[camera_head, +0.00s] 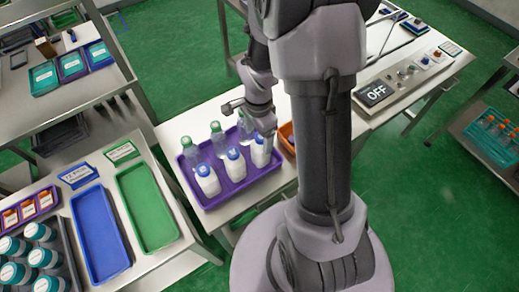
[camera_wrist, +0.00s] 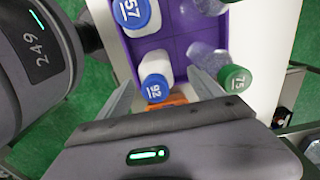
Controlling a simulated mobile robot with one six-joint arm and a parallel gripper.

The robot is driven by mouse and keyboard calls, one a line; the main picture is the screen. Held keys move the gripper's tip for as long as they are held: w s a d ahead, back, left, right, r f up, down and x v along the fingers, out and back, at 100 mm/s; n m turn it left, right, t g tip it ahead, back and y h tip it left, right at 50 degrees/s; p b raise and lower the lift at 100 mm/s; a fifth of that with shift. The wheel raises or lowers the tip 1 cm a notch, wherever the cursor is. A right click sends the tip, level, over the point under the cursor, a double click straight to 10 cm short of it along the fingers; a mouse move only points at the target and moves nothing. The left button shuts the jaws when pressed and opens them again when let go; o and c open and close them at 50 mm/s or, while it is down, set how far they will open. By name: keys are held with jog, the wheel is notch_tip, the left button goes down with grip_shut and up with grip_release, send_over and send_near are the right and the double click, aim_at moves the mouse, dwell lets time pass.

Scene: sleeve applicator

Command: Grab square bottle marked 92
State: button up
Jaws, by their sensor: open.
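The bottle marked 92 is white with a blue cap (camera_wrist: 155,88). In the wrist view it stands between the two fingers of my open gripper (camera_wrist: 160,78), and no grip on it shows. In the head view it appears to be the rightmost white bottle (camera_head: 261,152) in the purple tray (camera_head: 240,190). My gripper (camera_head: 243,107) is over the right end of that tray there, its fingers partly hidden.
A white bottle with a blue cap marked 57 (camera_wrist: 130,12) and a clear bottle with a green cap marked 75 (camera_wrist: 235,79) stand close by. An orange bin (camera_head: 287,138) is right of the purple tray. Blue (camera_head: 100,232) and green (camera_head: 147,208) trays lie left.

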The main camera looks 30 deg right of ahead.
jog(key=f, duration=0.2)
jog(key=f+b, duration=0.1)
jog(key=f, duration=0.3)
jog(key=shift+s+d+b, duration=0.2)
jog(key=shift+s+b, duration=0.1)
jog(key=shift+b, duration=0.1)
jog(key=shift+r, duration=0.1)
grip_shut()
